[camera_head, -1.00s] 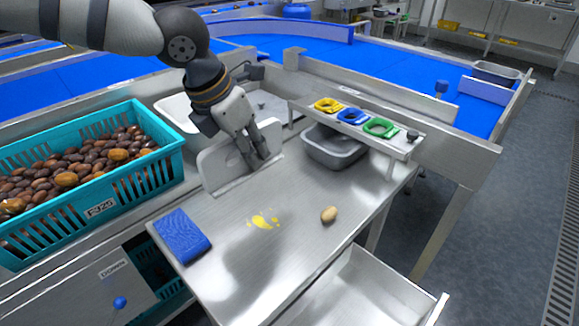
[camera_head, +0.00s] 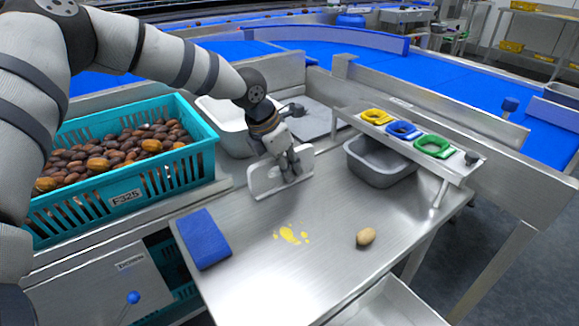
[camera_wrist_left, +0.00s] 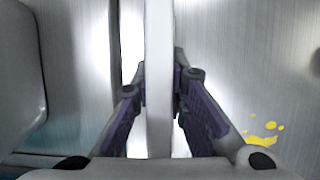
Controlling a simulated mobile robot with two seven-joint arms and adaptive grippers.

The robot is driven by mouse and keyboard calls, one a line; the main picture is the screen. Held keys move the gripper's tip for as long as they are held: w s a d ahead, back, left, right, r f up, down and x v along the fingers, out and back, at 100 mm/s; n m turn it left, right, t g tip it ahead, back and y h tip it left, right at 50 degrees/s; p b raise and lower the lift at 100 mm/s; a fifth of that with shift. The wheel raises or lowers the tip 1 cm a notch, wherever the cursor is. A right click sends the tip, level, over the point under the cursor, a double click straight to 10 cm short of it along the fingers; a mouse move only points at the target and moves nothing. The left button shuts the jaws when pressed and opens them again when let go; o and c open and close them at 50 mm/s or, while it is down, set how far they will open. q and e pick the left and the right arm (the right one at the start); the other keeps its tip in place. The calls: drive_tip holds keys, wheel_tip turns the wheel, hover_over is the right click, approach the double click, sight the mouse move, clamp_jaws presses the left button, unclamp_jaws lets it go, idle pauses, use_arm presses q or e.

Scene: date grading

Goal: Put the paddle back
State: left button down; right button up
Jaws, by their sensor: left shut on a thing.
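The paddle (camera_head: 268,182) looks like a pale, thin upright plate at the back of the steel table. Its lower edge is at or very near the tabletop; I cannot tell if it touches. My left gripper (camera_head: 292,172) is shut on its upper part, and the fingers hide some of it. In the left wrist view the paddle (camera_wrist_left: 159,50) is a pale edge-on strip between the two fingers. My right gripper is not in view.
A teal crate (camera_head: 190,165) of dates stands at left, a blue pad (camera_head: 203,240) in front. A grey tub (camera_head: 378,165) sits under a shelf with coloured rings (camera_head: 403,130). A single date (camera_head: 366,237) and a yellow smear (camera_head: 291,235) lie on open tabletop (camera_head: 270,270).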

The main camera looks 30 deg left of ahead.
use_arm(q)
drive_tip(key=shift+r, duration=0.2)
drive_tip(key=shift+f, duration=0.15)
drive_tip(key=c, duration=2)
unclamp_jaws()
drive_tip(key=shift+f, duration=0.1)
drive_tip(key=shift+c, duration=0.2)
drive_tip(key=o, duration=0.4)
drive_tip(key=shift+o, duration=0.2)
